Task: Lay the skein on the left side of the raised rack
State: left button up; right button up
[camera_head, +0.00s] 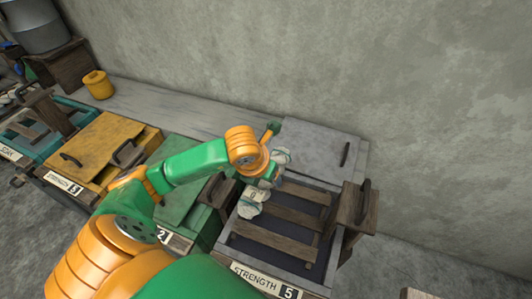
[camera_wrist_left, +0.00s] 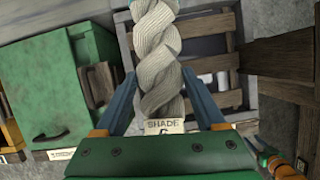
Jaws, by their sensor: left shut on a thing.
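The skein (camera_head: 250,208) is a pale twisted hank of yarn. In the left wrist view the skein (camera_wrist_left: 157,45) runs lengthwise between the fingers, with a "SHADE 6" tag at its near end. My left gripper (camera_wrist_left: 160,82) is shut on it. In the head view my left gripper (camera_head: 268,178) partly covers the skein, over the left part of the slatted wooden rack (camera_head: 285,214). The rack also shows behind the skein in the wrist view (camera_wrist_left: 205,64). I cannot tell whether the skein touches the slats.
The rack sits at a grey box (camera_head: 322,145) labelled "STRENGTH 5". A wooden block with a dark handle (camera_head: 357,207) stands at its right. A green box (camera_head: 185,205) and a yellow box (camera_head: 105,145) stand to the left. The wall rises behind.

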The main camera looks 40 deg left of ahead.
pick_arm(q)
jog(key=shift+s+f, duration=0.1)
jog(key=shift+f, duration=0.2)
notch_tip(320, 180, down, 11)
jog(key=b, duration=1)
jog(key=shift+s+r, duration=0.1)
jog(key=shift+s, duration=0.05)
jog(key=shift+r, duration=0.1)
jog(key=o, duration=1.5)
jog(key=v, duration=0.7)
jog(key=shift+s+r, duration=0.1)
